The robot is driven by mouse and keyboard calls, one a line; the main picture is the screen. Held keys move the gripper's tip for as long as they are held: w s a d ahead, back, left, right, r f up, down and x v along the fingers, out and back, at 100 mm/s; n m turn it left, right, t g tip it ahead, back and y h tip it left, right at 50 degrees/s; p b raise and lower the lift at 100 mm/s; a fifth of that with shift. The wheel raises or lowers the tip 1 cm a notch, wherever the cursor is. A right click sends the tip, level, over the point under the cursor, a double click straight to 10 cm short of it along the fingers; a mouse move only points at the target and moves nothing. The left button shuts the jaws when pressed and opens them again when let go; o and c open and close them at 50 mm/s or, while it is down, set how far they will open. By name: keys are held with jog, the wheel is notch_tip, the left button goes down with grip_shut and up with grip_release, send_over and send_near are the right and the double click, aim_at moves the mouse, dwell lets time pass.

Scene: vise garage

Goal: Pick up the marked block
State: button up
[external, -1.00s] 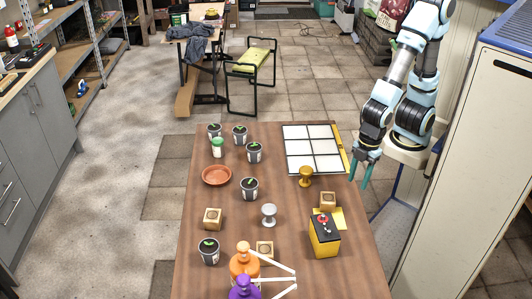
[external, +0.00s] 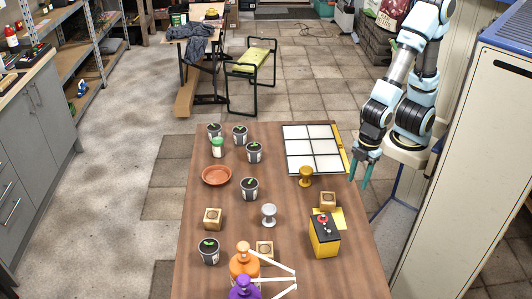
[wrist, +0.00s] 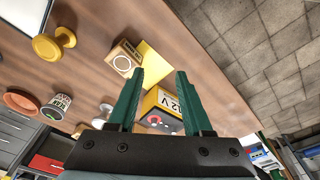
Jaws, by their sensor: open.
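Three wooden blocks with dark marks on their faces stand on the table. One block (external: 328,199) is at the right, beside a yellow sheet (external: 339,214); a second block (external: 212,218) is at the left and a third block (external: 264,248) is near the front bottles. In the wrist view the right block (wrist: 124,58) shows a round mark on a face, with the yellow sheet (wrist: 153,63) against it. I cannot tell which block is the marked one. My gripper (external: 360,171), with green fingers, is open and empty beyond the table's right edge. It also shows in the wrist view (wrist: 157,80).
A yellow-and-black battery box (external: 324,238) stands just in front of the right block. A white-tiled panel (external: 313,149) lies at the back.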

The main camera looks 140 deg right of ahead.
jog(key=o, duration=0.8)
jog(key=shift+c, duration=0.2)
jog(key=n+g+p, duration=0.2)
jog(key=n+p, duration=0.2)
jog(key=n, duration=0.4)
send_near(328, 197)
jog(key=shift+s+a, duration=0.2)
jog(key=shift+a, duration=0.35)
jog(key=shift+w+d+f+n, duration=0.2)
jog(key=shift+d+f+n, duration=0.05)
jog(key=shift+d+n, duration=0.15)
notch_tip(328, 197, down, 5)
jog(key=shift+f, duration=0.15)
jog(key=shift+d+f, duration=0.2)
jog(key=shift+f, duration=2.5)
